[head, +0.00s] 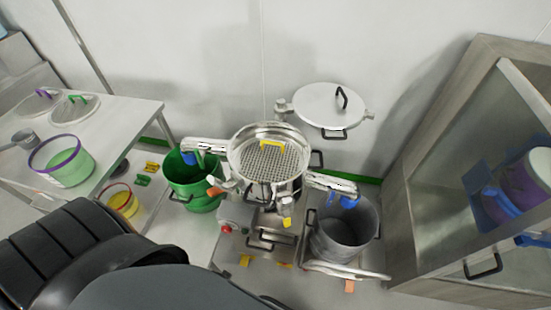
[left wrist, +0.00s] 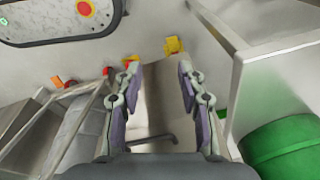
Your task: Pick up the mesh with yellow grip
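The mesh (head: 265,165) is a round perforated metal disc lying in the open round bowl (head: 236,160) of the sifter in the middle of the head view. Its yellow grip (head: 271,144) stands at the far side of the disc. The mesh does not show in the left wrist view. My left gripper (left wrist: 158,75) is open and empty in the left wrist view, low beside the machine and away from the mesh. It is not visible in the head view, where my dark arm covers the lower left. My right gripper is in neither view.
A round lid (head: 320,104) stands open behind the sifter. A green bucket (head: 190,200) is left of it and a grey bin (head: 344,240) right. A table (head: 115,118) with a green-filled tub (head: 68,168) is at left. A cabinet (head: 411,195) stands at right.

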